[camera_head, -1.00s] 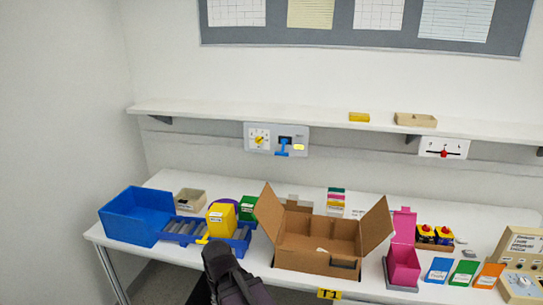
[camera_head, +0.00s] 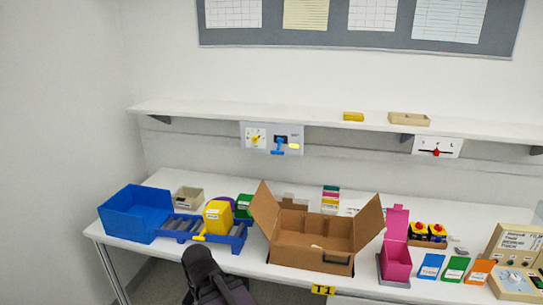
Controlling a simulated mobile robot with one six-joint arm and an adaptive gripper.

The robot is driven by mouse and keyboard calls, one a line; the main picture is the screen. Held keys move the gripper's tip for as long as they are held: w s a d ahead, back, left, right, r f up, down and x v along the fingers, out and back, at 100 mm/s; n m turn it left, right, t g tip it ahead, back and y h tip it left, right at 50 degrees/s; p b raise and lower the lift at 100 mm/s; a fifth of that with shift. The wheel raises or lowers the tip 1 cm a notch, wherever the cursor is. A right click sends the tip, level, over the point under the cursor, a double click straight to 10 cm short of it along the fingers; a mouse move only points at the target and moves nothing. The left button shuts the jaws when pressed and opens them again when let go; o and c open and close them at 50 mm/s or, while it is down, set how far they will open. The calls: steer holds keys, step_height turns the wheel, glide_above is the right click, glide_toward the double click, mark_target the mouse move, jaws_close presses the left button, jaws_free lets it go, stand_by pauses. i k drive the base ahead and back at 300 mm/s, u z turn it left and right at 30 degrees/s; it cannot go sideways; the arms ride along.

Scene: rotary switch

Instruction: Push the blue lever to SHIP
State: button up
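The blue lever (camera_head: 279,147) is on the right part of a grey-white panel (camera_head: 261,134) fixed to the wall under the shelf. Its label text is too small to read, so I cannot tell which position is SHIP. A yellow rotary knob sits to its left on the same panel. My gripper is not clearly in view. Only a dark part of my arm (camera_head: 203,275) shows at the bottom, in front of the table edge and well below and to the left of the lever.
A second panel with a red slider (camera_head: 436,152) hangs at right. The white table holds a blue bin (camera_head: 133,213), a roller tray with a yellow box (camera_head: 218,216), an open cardboard box (camera_head: 296,252) and a pink bin (camera_head: 396,262). The wall beneath the lever panel is clear.

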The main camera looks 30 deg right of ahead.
mark_target(279, 140)
steer(key=u, duration=0.05)
steer(key=k, duration=0.85)
steer(key=z, duration=0.45)
steer(key=i, duration=1)
steer(key=z, duration=0.05)
